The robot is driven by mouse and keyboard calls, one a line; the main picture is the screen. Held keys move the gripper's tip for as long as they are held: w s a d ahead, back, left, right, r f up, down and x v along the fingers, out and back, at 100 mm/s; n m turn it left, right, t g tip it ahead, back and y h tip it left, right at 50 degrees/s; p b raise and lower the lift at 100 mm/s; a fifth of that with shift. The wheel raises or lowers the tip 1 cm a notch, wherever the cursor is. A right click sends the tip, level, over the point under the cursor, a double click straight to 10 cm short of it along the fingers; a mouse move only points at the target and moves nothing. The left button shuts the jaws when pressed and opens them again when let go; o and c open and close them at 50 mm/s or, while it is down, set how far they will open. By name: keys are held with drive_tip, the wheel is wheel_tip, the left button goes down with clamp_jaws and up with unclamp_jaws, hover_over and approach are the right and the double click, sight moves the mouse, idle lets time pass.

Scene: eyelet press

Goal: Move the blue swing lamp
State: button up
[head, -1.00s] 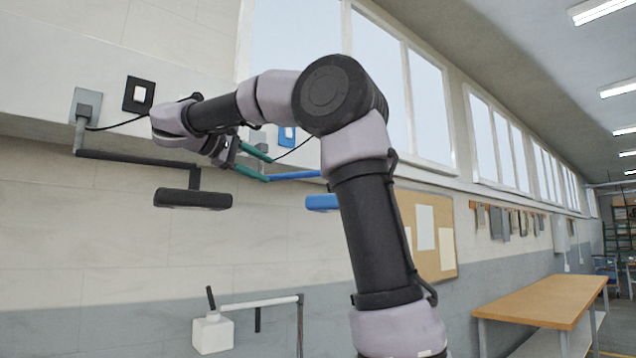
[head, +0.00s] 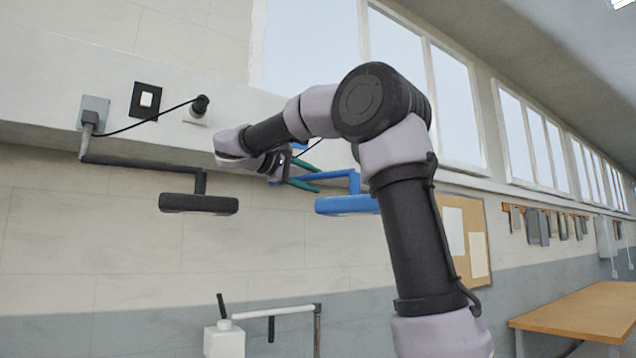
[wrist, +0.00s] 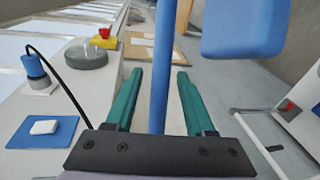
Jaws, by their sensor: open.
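The blue swing lamp (head: 347,205) hangs from the wall ledge by a jointed blue arm. In the head view my forearm and gripper partly hide that arm. In the wrist view its blue bar (wrist: 163,40) runs between my two teal fingers, and its flat blue head (wrist: 240,28) is at the upper right. My gripper (head: 318,181) is open, with one finger on each side of the bar. It also shows in the wrist view (wrist: 160,72), with a gap visible on both sides of the bar.
A black swing lamp (head: 199,204) hangs to the left, near a black switch plate (head: 145,100). A white box with a rail (head: 224,340) is below. The wrist view shows a blue switch plate (wrist: 42,132), a black cable and a red button (wrist: 103,33). A wooden bench (head: 580,312) stands right.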

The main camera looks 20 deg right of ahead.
drive_tip(key=shift+x, duration=1.1)
clamp_jaws()
idle(0.7)
